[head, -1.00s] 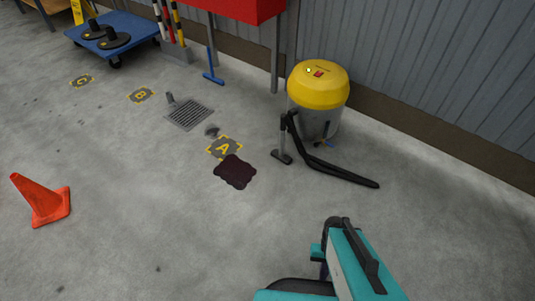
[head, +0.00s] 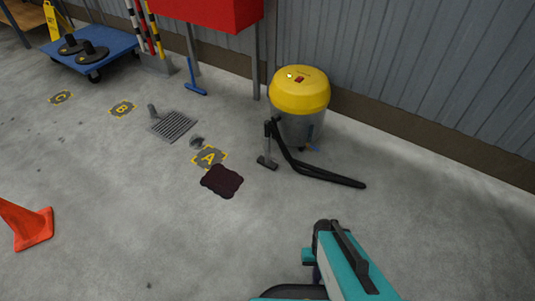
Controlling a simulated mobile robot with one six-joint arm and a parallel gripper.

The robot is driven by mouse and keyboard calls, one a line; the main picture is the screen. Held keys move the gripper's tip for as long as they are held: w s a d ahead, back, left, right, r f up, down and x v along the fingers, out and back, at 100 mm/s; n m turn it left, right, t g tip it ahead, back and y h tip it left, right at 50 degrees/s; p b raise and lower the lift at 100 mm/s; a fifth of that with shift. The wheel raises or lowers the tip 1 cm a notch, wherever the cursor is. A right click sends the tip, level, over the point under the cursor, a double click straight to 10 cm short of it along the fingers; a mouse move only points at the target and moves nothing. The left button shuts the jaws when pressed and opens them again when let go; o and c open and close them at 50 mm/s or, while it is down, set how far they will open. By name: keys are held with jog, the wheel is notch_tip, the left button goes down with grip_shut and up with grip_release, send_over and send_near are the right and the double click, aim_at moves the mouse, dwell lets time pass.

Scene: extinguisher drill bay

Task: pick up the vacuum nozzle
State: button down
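The vacuum nozzle (head: 267,161) is a small dark floor head with a grey upright tube. It stands on the concrete just left of the vacuum (head: 300,105), which has a yellow lid and a grey drum. A black hose (head: 320,174) runs from the top of the tube down and out to the right along the floor. My teal arm shows at the bottom, right of centre, nearer to me than the nozzle. My gripper's fingers cannot be made out in this view.
A dark spill (head: 222,181) lies left of the nozzle, beside floor mark A (head: 209,157). A floor drain (head: 174,126) is farther left. An orange cone (head: 27,226) stands at the left edge. The grey wall (head: 400,70) runs behind the vacuum. Floor in front is clear.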

notch_tip(320, 180, up, 18)
jog(key=s+p, duration=0.1)
jog(key=p, duration=1.6)
jog(key=shift+r+g+p, duration=0.25)
jog(key=shift+g+p, duration=0.05)
jog(key=shift+p, duration=0.1)
jog(key=c, duration=2.5)
grip_release()
jog(key=shift+d, duration=0.1)
jog(key=o, duration=0.7)
jog(key=shift+o, duration=0.2)
